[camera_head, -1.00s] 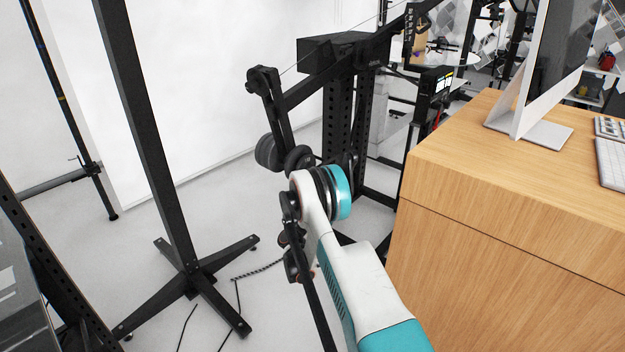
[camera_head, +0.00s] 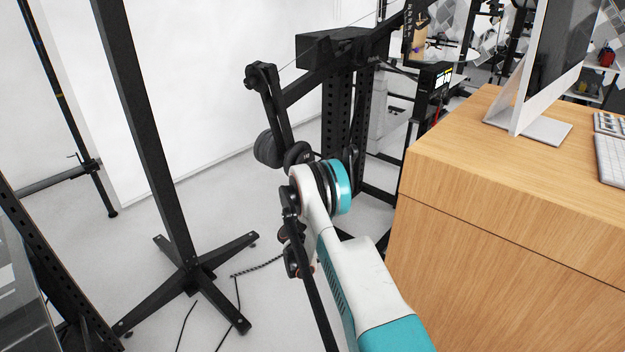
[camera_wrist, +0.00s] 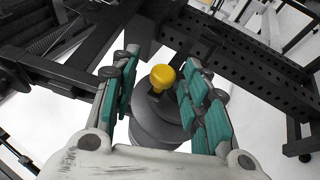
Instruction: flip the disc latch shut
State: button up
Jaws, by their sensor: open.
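In the wrist view, a yellow knob (camera_wrist: 162,77) sits on dark grey stacked discs (camera_wrist: 158,125). My gripper (camera_wrist: 160,63) is open, with its teal-padded fingers on either side of the knob and discs. I cannot tell whether either finger touches them. I cannot make out a separate latch part or its position. In the head view, dark round discs (camera_head: 268,149) hang on the black rig (camera_head: 335,52) just beyond my arm. My gripper is not clearly visible there.
A wooden desk (camera_head: 510,225) with a monitor (camera_head: 548,70) stands close on the right. A black post with a crossed foot (camera_head: 190,275) stands left, with cables on the floor. Perforated black beams (camera_wrist: 245,70) cross behind the discs in the wrist view.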

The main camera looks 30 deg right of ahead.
notch_tip(320, 180, up, 9)
jog(key=shift+r, duration=0.15)
dwell(0.4)
